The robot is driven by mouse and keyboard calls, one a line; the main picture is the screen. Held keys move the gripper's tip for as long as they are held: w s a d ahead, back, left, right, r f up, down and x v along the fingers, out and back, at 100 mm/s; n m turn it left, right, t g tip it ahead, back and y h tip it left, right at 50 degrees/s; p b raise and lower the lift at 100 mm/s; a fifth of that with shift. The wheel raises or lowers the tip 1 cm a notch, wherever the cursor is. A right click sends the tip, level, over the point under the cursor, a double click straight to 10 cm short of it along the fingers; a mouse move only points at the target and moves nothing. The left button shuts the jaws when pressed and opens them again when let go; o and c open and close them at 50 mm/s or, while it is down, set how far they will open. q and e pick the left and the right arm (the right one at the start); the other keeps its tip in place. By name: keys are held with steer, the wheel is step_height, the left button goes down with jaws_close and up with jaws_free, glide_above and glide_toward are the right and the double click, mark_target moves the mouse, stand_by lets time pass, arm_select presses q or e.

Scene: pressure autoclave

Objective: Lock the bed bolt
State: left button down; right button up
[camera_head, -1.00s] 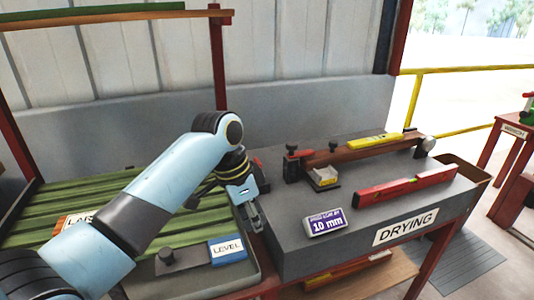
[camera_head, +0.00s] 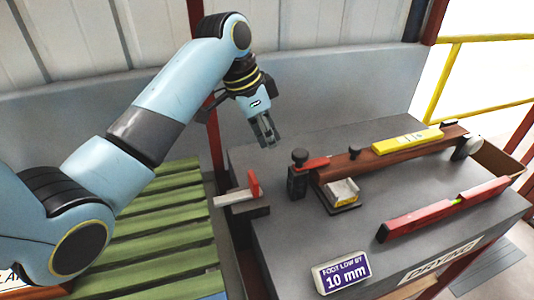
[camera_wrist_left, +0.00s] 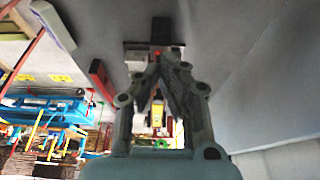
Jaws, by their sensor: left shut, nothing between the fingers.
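What looks like the bed bolt is a pale flat bar with an upright red handle (camera_head: 254,184), at the left end of the grey drying bench (camera_head: 290,240). In the left wrist view my left gripper's fingers (camera_wrist_left: 168,62) partly cover a dark fixture. Whether the bolt is locked I cannot tell. My right gripper is not in view.
A black-knobbed clamp (camera_head: 299,158) stands right of the bolt, by a brown beam (camera_head: 365,159) carrying a yellow level (camera_head: 408,141). A red level (camera_head: 440,210) and a "10 mm" sign (camera_head: 341,275) are nearer. Green slats (camera_head: 160,230) lie left. A red post stands behind.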

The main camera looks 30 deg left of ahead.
arm_select(q)
glide_above(251, 189)
steer(key=w+d, duration=0.5)
step_height(251, 189, down, 9)
steer(key=s+a+p, duration=0.1)
steer(key=s+a, duration=0.1)
steer(key=shift+s+a, duration=0.25)
steer(key=shift+s, duration=0.05)
steer(key=shift+f, duration=0.1)
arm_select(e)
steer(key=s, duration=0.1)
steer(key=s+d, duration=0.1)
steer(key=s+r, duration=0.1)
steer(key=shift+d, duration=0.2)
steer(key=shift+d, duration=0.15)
arm_select(q)
steer(key=s+a+p, duration=0.3)
steer(key=shift+s+a, duration=0.1)
steer(key=shift+s, duration=0.15)
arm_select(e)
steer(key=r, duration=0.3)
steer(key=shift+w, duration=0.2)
arm_select(q)
steer(key=shift+s+f, duration=0.1)
